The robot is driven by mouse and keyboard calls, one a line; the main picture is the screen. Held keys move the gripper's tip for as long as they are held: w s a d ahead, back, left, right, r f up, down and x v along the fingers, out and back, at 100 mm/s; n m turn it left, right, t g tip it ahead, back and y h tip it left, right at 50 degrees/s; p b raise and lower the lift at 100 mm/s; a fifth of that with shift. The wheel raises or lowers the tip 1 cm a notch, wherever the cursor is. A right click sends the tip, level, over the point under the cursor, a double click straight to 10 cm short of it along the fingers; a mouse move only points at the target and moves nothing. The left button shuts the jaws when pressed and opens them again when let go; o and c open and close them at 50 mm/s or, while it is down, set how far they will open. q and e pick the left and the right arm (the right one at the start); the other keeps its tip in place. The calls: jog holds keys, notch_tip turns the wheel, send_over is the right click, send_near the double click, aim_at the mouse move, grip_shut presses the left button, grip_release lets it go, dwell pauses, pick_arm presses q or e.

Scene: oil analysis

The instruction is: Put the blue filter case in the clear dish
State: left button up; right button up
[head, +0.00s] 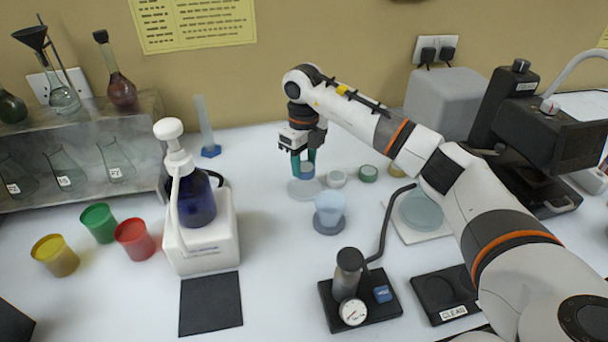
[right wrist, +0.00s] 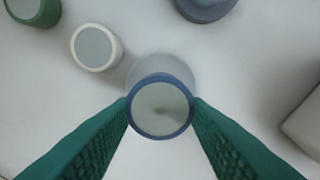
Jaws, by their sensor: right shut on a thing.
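The blue filter case (right wrist: 188,122) is a short round case with a blue rim and a pale grey disc in its top. My right gripper (head: 304,171) is shut on it, with its green fingers on either side. The case also shows between the fingertips in the head view (head: 307,169). The clear dish (head: 303,192) is a flat, faint round dish on the bench, just below the held case. In the right wrist view the dish (right wrist: 148,66) is partly hidden behind the case. I cannot tell whether the case touches the dish. My left gripper is out of view.
A white case (head: 337,179) and a green case (head: 368,173) stand right of the dish. A cup on a grey base (head: 329,223) stands in front. The bench behind the dish is clear.

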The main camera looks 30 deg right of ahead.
aim_at(304, 166)
notch_tip(304, 166, down, 4)
jog(key=shift+a+r, duration=0.1)
jog(key=shift+r, duration=0.05)
jog(key=shift+f, duration=0.2)
jog(key=shift+f, duration=0.1)
jog(key=o, duration=1)
jog(key=shift+c, duration=0.2)
notch_tip(304, 166, up, 12)
jog(key=shift+r+b, duration=0.15)
jog(key=shift+b, duration=0.4)
